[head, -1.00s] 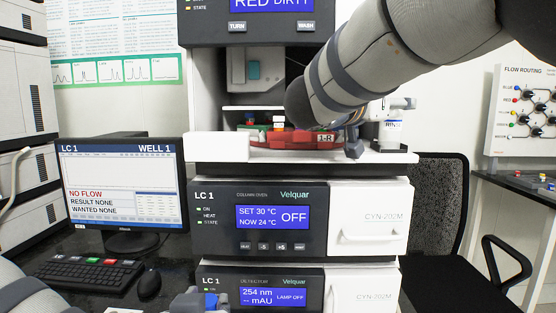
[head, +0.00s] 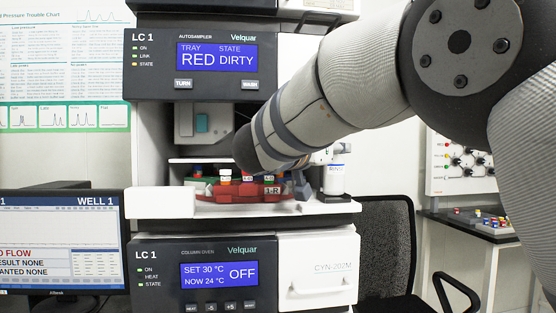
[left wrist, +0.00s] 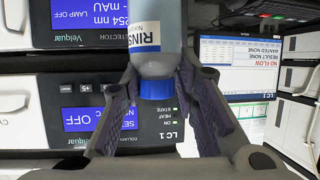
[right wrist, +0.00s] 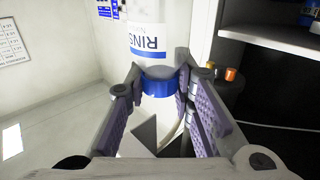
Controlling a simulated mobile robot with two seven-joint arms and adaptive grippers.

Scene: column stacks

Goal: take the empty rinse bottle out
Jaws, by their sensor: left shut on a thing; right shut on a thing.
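A white rinse bottle (head: 335,181) stands upright at the right end of the autosampler shelf in the head view. My right gripper (right wrist: 158,78) is shut on it at the neck, around the blue cap (right wrist: 158,86); its label shows inverted in the right wrist view. I cannot tell whether its base touches its dark seat. My left gripper (left wrist: 158,80) is shut on a second rinse bottle (left wrist: 153,30), blue-grey, with a blue cap (left wrist: 157,90). This one is held in front of the instrument stack. My left gripper is outside the head view.
A red vial tray (head: 240,191) marked 1-R sits on the autosampler shelf (head: 310,208), left of the bottle. My right arm crosses in front of the opening. A monitor (head: 62,250) is at left. A chair (head: 385,240) stands at right.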

